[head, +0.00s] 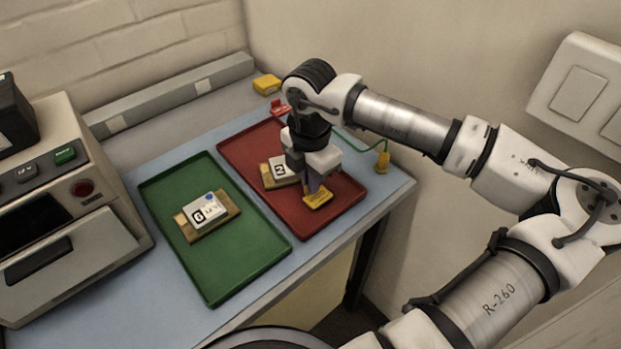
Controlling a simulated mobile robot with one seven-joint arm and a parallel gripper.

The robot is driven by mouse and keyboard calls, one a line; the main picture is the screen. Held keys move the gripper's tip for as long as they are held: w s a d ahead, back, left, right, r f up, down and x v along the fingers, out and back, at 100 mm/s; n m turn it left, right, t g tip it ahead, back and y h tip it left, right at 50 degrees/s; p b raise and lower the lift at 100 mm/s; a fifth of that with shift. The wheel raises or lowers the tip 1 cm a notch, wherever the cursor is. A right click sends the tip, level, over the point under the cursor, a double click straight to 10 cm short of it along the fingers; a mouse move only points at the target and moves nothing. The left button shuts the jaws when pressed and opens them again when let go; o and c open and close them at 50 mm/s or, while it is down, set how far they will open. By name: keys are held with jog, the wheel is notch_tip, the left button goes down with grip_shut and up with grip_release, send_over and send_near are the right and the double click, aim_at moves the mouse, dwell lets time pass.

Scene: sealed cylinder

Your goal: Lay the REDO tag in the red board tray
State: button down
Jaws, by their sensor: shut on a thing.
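The red board tray (335,214) lies on the blue table top. A board with a white label (278,169) sits in it, partly hidden by my gripper. My gripper (313,187) points down over the tray's front part. It is shut on a yellow tag (319,201) with dark lettering too small to read, likely the REDO tag. The tag is over the tray, right of and nearer than the board. I cannot tell whether it touches the tray floor.
A green tray (231,270) with a labelled board (207,212) lies to the left. A grey machine (80,200) stands at far left. A small red thing (280,107), a yellow block (267,84) and a yellow piece with a green cord (382,161) are around the red tray.

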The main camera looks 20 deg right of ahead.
jog(key=shift+f, duration=0.2)
jog(key=c, duration=1.6)
grip_release()
jog(key=shift+o, duration=0.2)
jog(key=shift+r, duration=0.1)
notch_tip(320, 180, up, 12)
jog(key=b, duration=0.1)
jog(key=shift+r+b, duration=0.15)
jog(key=shift+b, duration=0.25)
